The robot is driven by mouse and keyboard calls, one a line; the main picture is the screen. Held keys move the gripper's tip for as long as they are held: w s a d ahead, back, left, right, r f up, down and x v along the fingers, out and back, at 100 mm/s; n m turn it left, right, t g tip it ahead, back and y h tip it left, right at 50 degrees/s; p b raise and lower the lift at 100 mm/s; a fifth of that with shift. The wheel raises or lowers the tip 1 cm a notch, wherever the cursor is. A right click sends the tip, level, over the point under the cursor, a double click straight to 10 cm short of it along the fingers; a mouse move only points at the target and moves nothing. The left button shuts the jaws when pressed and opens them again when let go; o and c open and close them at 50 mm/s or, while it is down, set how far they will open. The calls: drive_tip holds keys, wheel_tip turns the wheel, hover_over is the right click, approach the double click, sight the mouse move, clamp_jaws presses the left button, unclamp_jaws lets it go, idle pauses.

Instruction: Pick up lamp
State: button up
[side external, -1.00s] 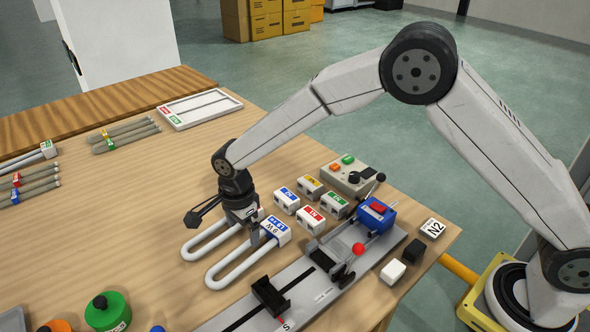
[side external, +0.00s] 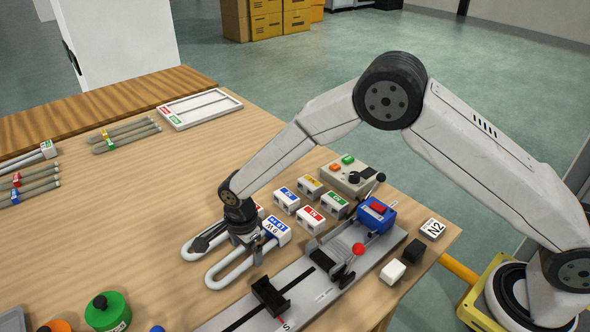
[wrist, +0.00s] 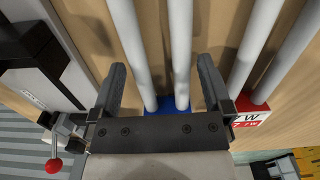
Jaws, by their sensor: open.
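Two lamps with white U-shaped tubes lie side by side on the table. The blue-based lamp (side external: 229,274) is nearer the side camera, its white and blue label facing up. The other lamp (side external: 190,252) is mostly hidden behind my gripper; in the wrist view it has a red base (wrist: 250,105) marked 7 W. My gripper (side external: 240,250) is open, low over the lamps. In the wrist view, my gripper's fingers (wrist: 161,76) stand on both sides of the blue-based lamp's two tubes (wrist: 181,45), with gaps visible. Side contact cannot be told from the side view.
A grey fixture rail (side external: 245,315) with a black cradle (side external: 269,296) and a red-knobbed lever (side external: 358,249) lies close on the right. Several small labelled blocks (side external: 311,219) and a control box (side external: 348,176) stand behind. Open table lies to the left.

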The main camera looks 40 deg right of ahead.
drive_tip(key=shift+f, duration=0.4)
drive_tip(key=c, duration=1.2)
drive_tip(key=shift+o, duration=0.2)
drive_tip(key=shift+r, duration=0.1)
drive_tip(key=shift+r, duration=0.4)
wheel_tip(320, 180, up, 3)
drive_tip(key=shift+s+f, duration=0.1)
drive_tip(key=shift+f, duration=0.1)
drive_tip(key=s+d+r, duration=0.5)
drive_tip(key=s+r, duration=0.4)
drive_tip(key=s, duration=0.4)
drive_tip(key=shift+r, duration=0.2)
drive_tip(key=shift+w, duration=0.1)
